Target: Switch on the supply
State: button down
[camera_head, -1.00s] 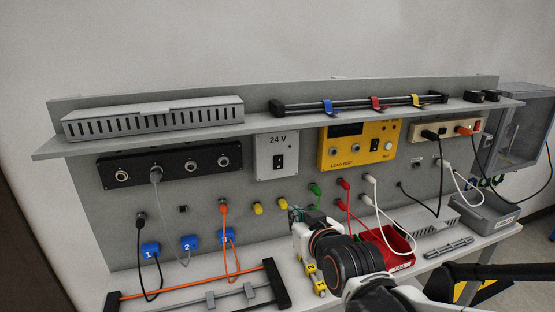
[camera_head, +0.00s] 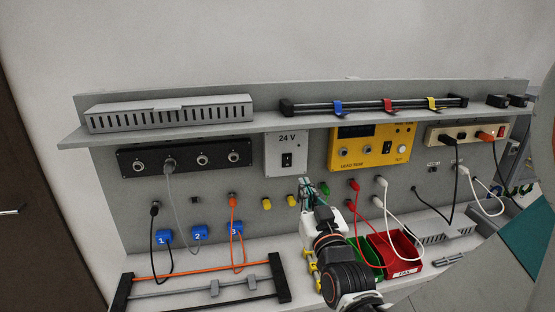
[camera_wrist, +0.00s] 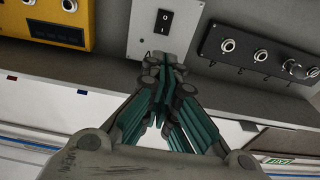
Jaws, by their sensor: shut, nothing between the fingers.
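The supply is a light grey box marked 24 V (camera_head: 286,153) on the upright panel, under the shelf. Its black rocker switch (camera_head: 287,160) is in the lower half of the box. The switch also shows at the top of the wrist view (camera_wrist: 162,21); which way it is tilted is too small to tell. My gripper (camera_head: 304,183) is just below and to the right of the box in the head view. In the wrist view my gripper's fingers (camera_wrist: 163,68) are together and empty, pointing at the box's lower edge, apart from the switch in the picture.
A yellow lead tester (camera_head: 369,147) is right of the supply, a black socket panel (camera_head: 185,158) left. The shelf (camera_head: 200,129) overhangs both. Coloured plugs and hanging leads lie below and right of my gripper. A red bin (camera_head: 408,262) stands on the bench.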

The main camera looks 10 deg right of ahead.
jog(key=shift+w, duration=0.15)
jog(key=b, duration=0.1)
send_near(287, 151)
jog(key=w, duration=0.4)
jog(key=shift+w+r, duration=0.1)
jog(key=shift+r, duration=0.05)
jog(key=shift+w+r, duration=0.15)
jog(key=shift+w, duration=0.6)
jog(key=shift+w+r, duration=0.15)
jog(key=shift+w, duration=0.15)
jog(key=shift+s, duration=0.1)
